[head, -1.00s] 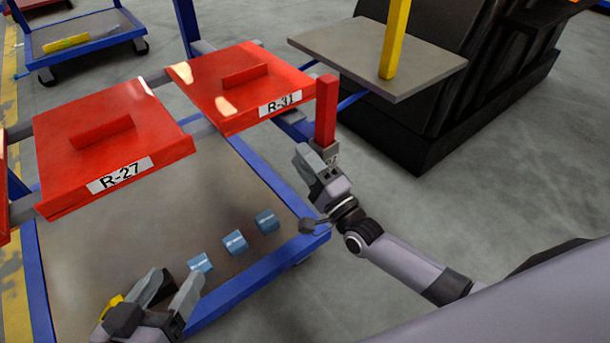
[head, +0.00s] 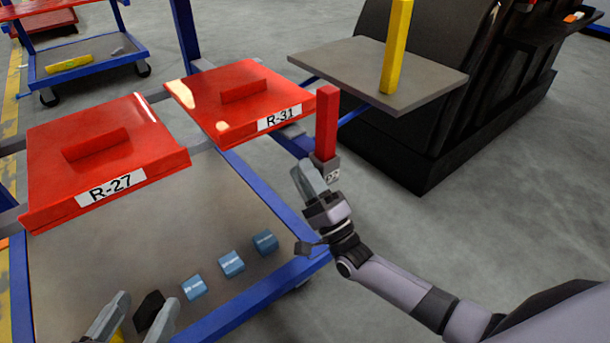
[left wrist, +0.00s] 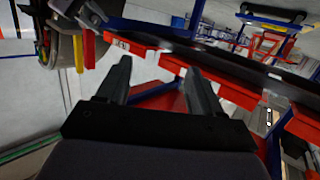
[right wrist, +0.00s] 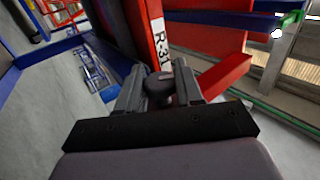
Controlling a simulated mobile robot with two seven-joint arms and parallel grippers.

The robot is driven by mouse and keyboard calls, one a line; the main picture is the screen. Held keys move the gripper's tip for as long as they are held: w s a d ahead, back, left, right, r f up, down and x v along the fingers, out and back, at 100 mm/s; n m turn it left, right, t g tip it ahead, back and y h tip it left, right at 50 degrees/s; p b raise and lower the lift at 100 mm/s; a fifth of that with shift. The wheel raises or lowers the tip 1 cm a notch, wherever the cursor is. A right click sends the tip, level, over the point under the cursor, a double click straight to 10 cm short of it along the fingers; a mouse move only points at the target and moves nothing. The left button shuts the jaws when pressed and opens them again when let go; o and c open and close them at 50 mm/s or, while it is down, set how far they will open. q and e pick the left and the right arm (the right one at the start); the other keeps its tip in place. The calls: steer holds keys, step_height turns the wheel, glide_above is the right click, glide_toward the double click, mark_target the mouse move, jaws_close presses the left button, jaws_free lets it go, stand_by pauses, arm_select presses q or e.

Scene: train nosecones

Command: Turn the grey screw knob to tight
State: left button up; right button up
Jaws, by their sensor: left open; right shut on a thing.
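The dark grey knob (right wrist: 158,84) shows in the right wrist view between the fingers of my right gripper (right wrist: 160,74), which is shut on it. In the head view my right gripper (head: 311,174) is at the grey block (head: 331,173) under the upright red post (head: 327,122), by the near right corner of the R-31 panel. The knob is hidden there by the fingers. I cannot tell how tight it is. My left gripper (head: 147,301) is open and empty at the lower left of the head view, away from the knob; its fingers also show in the left wrist view (left wrist: 158,68).
Red panels R-27 (head: 110,150) and R-31 (head: 235,95) sit above a blue-framed cart (head: 235,315). Several small blue blocks (head: 231,264) lie on its deck. A grey plate with a yellow post (head: 396,45) stands behind right. Open floor (head: 480,240) lies right.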

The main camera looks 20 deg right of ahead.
steer(key=o, duration=1)
steer(key=p+v, duration=0.1)
steer(key=v, duration=0.6)
steer(key=shift+s+d, duration=0.1)
